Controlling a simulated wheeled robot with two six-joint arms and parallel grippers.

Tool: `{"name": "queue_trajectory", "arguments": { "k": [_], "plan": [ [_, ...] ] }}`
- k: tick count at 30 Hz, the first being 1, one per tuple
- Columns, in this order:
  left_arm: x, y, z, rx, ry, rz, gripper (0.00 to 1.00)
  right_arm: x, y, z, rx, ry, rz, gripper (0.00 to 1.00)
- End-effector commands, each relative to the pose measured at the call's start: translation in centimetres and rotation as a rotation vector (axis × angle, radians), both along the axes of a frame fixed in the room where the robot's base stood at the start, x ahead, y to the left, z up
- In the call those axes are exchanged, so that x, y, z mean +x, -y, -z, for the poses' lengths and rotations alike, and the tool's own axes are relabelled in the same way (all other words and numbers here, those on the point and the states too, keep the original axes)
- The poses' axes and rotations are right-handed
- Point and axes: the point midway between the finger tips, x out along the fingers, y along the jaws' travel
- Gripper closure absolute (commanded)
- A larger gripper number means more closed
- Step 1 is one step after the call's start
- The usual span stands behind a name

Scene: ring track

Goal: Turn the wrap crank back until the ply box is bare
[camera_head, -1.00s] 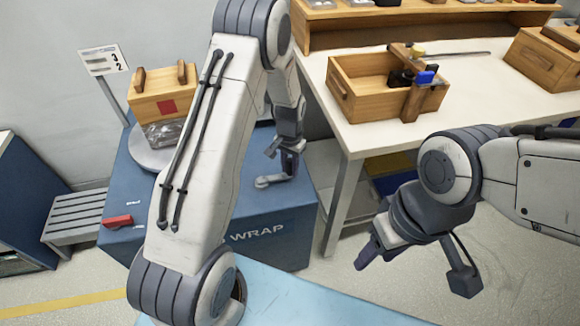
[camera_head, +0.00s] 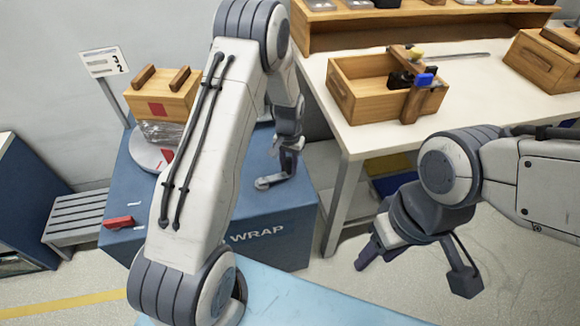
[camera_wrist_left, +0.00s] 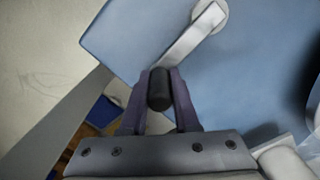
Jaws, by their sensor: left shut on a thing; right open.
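The ply box (camera_head: 172,101) sits on the round turntable (camera_head: 142,153) of the blue wrap machine (camera_head: 283,228). Its upper part is bare wood with a red square and two dark bars on top. Clear film (camera_head: 163,132) shows around its lower part. My left gripper (camera_head: 290,150) is at the crank (camera_head: 268,183) on the machine's top. In the left wrist view, its fingers (camera_wrist_left: 160,92) are shut on the dark crank handle (camera_wrist_left: 159,100), and the pale crank arm (camera_wrist_left: 194,42) runs up and right. My right gripper (camera_head: 372,252) is open and empty, over the floor.
A red switch (camera_head: 118,222) is on the machine's front left corner. A sign (camera_head: 104,62) stands behind it. A bench (camera_head: 465,105) with an open wooden tray (camera_head: 345,93) is to the right. A slatted stand (camera_head: 72,217) is left.

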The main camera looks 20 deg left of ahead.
Motion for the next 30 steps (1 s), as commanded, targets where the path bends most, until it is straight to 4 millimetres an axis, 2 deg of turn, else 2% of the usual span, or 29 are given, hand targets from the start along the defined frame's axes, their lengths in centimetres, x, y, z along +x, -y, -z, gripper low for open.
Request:
{"name": "queue_trajectory", "arguments": {
  "k": [3, 15, 24, 30],
  "plan": [
    [1.0, -1.0, -0.3, 0.003, 0.014, -0.093, 1.00, 0.0, 0.0, -0.4, 0.000, 0.000, 0.000, 0.50],
    [2.9, -4.0, -0.3, 0.004, 0.018, -0.469, 1.00, 0.0, 0.0, -1.4, 0.000, 0.000, 0.000, 0.50],
    [3.3, -5.8, -0.2, 0.003, 0.011, -0.723, 1.00, 0.0, 0.0, -1.8, 0.000, 0.000, 0.000, 0.50],
    [3.4, -6.8, -0.2, 0.002, 0.009, -0.832, 1.00, 0.0, 0.0, -2.0, 0.000, 0.000, 0.000, 0.50]
  ]
}}
